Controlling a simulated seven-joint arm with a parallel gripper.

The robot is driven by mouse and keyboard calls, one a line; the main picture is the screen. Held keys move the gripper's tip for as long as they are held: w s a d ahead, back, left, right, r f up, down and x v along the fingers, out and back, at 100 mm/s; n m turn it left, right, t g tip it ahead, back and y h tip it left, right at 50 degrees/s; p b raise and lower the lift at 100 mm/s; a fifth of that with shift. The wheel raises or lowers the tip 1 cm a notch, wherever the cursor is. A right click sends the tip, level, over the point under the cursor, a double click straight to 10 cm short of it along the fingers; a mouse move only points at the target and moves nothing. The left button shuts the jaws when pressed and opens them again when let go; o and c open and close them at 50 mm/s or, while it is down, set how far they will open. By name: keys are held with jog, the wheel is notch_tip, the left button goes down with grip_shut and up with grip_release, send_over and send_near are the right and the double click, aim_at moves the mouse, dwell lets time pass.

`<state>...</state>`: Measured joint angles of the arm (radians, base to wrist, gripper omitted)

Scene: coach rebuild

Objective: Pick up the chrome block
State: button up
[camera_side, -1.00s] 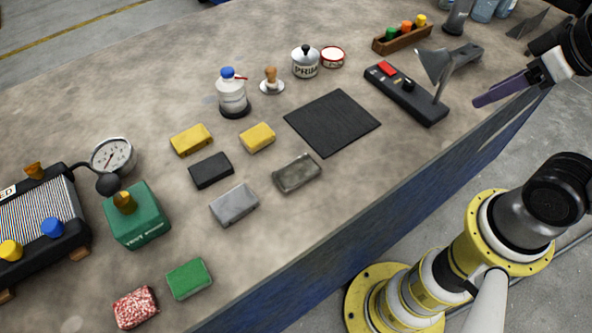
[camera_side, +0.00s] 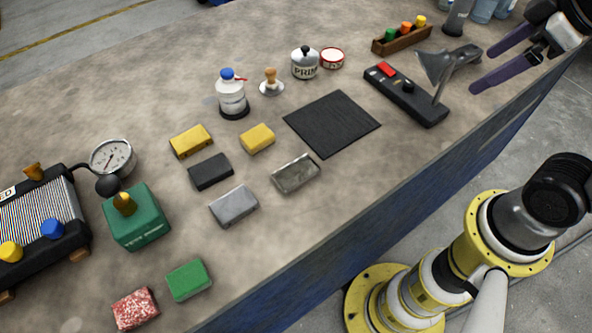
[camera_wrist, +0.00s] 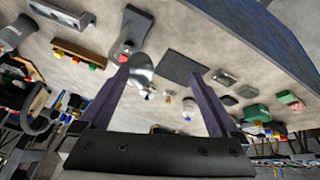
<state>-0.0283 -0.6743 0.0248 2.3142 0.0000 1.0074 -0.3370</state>
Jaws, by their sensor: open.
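The block that looks most like chrome (camera_side: 297,174) is mirror-like with a dark rim, lying flat on the bench between the black mat and a duller grey block (camera_side: 234,205). In the wrist view the chrome block (camera_wrist: 222,77) shows small beside the mat, far beyond the right finger. My gripper (camera_side: 481,70) is at the upper right of the side view, its two purple fingers apart and empty. It is far from the block, near the grey lamp. In the wrist view both gripper fingers (camera_wrist: 160,72) are spread with nothing held between them.
The lamp (camera_side: 448,66) and its dark base (camera_side: 405,94) stand between my gripper and the blocks. The black mat (camera_side: 332,122) lies flat and empty. Yellow (camera_side: 258,137), black (camera_side: 211,171) and green (camera_side: 189,278) blocks lie nearby. The bench edge runs close on the chrome block's right.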

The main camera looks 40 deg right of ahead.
jog(key=w+a+r+n+g, duration=0.2)
jog(key=w+a+r+n, duration=0.1)
jog(key=w+a+n, duration=0.4)
jog(key=n+g, duration=0.3)
jog(key=n, duration=0.4)
send_over(296, 171)
jog(key=f, duration=1.7)
jog(key=shift+a+f, duration=0.2)
jog(key=shift+f, duration=0.1)
jog(key=shift+d+f, duration=0.2)
jog(key=shift+f, duration=2.5)
grip_shut()
